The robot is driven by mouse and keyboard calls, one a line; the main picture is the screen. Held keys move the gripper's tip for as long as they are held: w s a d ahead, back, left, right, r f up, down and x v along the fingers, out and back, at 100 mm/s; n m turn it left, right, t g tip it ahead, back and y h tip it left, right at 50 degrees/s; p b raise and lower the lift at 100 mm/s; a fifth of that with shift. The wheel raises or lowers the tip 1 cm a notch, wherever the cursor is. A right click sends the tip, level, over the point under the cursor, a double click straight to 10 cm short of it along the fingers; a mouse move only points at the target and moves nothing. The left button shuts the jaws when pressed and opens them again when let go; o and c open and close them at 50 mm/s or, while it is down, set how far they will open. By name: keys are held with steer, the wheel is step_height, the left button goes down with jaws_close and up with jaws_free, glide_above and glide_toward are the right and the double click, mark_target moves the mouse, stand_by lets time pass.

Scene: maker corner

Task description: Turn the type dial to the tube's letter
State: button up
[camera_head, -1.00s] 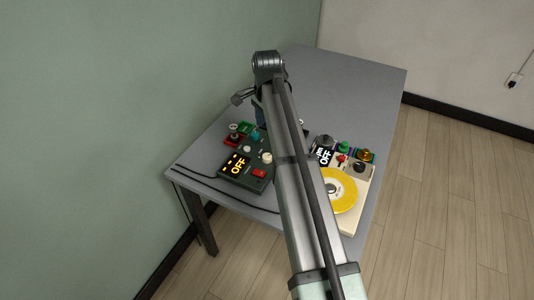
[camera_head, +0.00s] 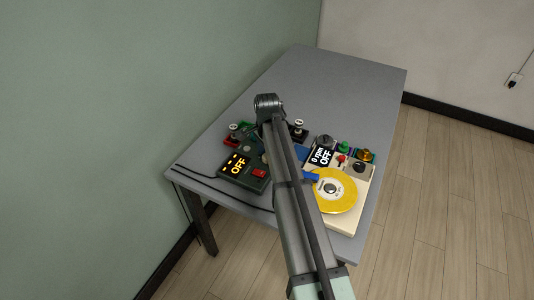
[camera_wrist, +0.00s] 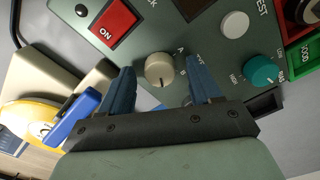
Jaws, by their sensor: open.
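The type dial (camera_wrist: 159,68) is a cream round knob on the dark green tester panel (camera_wrist: 205,38) in the wrist view. The letters A and B show to its right; other marks there are partly hidden by a finger. A dark line on the knob points towards the bottom of the picture. My gripper (camera_wrist: 161,64) is open, its two blue fingers on either side of the dial; I cannot tell whether they touch it. In the head view the tester (camera_head: 246,181) is partly behind my arm, which hides the dial. I cannot make out a tube or its letter.
Beside the dial are a red ON switch (camera_wrist: 114,21), a white TEST button (camera_wrist: 235,24) and a teal knob (camera_wrist: 262,70). A green GOOD tray (camera_wrist: 303,60) is at the right. A cream machine with a yellow disc (camera_head: 343,199) stands right of my arm. The table's far part is clear.

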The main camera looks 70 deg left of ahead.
steer(key=c, duration=1)
steer(key=shift+c, duration=0.2)
steer(key=n, duration=0.5)
steer(key=shift+f+n, duration=0.1)
steer(key=shift+n, duration=0.3)
steer(key=n, duration=1.2)
steer(key=shift+n, duration=0.3)
steer(key=n, duration=0.5)
steer(key=shift+n, duration=0.4)
